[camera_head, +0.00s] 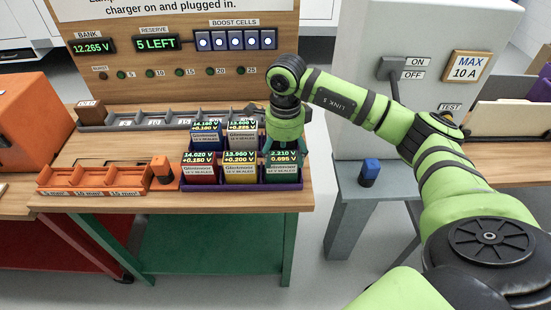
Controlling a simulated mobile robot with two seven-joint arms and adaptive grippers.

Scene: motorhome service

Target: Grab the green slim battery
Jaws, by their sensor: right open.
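The green slim battery (283,172) stands upright in the front right compartment of the purple tray (235,185), with a lit display on its top. My right gripper (283,147) points down directly above and behind it. It is open, though its fingers are partly lost against the battery, and I cannot tell whether they touch it. A blue battery (206,137) and a grey-white battery (242,133) stand in the back row. My left gripper is not in view.
A grey slotted rack (150,120) runs behind. A grey charger cabinet (372,130) stands right, with a blue plug-like item (370,170) in front.

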